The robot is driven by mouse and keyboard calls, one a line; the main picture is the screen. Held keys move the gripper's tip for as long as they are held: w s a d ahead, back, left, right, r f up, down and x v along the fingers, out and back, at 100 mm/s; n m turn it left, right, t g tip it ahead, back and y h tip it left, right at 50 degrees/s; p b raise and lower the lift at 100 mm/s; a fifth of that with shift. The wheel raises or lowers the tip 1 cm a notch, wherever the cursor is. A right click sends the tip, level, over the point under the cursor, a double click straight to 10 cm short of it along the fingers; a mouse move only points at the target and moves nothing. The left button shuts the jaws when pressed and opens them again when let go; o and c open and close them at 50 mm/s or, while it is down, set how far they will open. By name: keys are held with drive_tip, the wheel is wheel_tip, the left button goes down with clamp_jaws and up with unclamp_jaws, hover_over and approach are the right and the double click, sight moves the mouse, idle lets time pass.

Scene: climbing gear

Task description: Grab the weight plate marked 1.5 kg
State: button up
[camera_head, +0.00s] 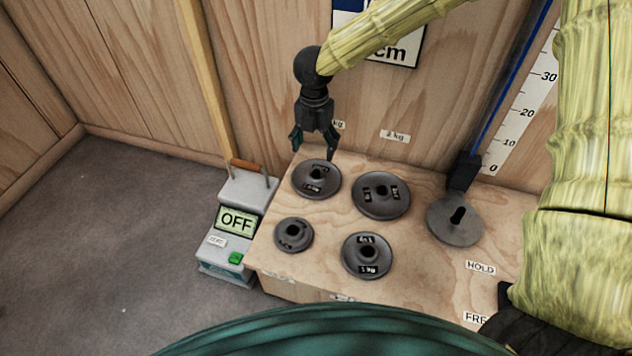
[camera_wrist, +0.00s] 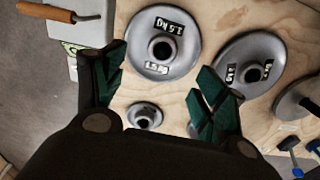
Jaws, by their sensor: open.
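Several dark grey round plates with raised hubs lie on a wooden board. The back-left plate (camera_head: 330,186) appears to be the one marked 1.5 kg, though the first digit is not sharp; a large labelled plate (camera_wrist: 135,52) shows at the top of the wrist view. My gripper (camera_head: 313,146) points down over the back edge of the back-left plate. It is open and empty, and in the wrist view its green-padded fingers (camera_wrist: 160,76) are spread wide. I cannot tell the exact height of the tips above the plate.
Other plates lie at back right (camera_head: 370,207), front left (camera_head: 282,243) and front right (camera_head: 352,266). A disc on a holder (camera_head: 450,235) stands at the right. A grey box marked OFF (camera_head: 236,190) is left of the board. The wooden wall is close behind.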

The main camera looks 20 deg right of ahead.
sight(316, 170)
wheel_tip(316, 170, down, 5)
drive_tip(key=shift+f+b, duration=0.1)
drive_tip(key=shift+b, duration=1.05)
drive_tip(key=shift+s+d+f+b, duration=0.1)
drive_tip(key=shift+f+b, duration=0.95)
drive_tip(key=shift+f, duration=0.25)
drive_tip(key=shift+s+d+f+b, duration=0.1)
drive_tip(key=shift+f+b, duration=0.95)
drive_tip(key=shift+f, duration=0.2)
drive_tip(key=shift+r, duration=0.1)
clamp_jaws()
drive_tip(key=shift+w, duration=0.1)
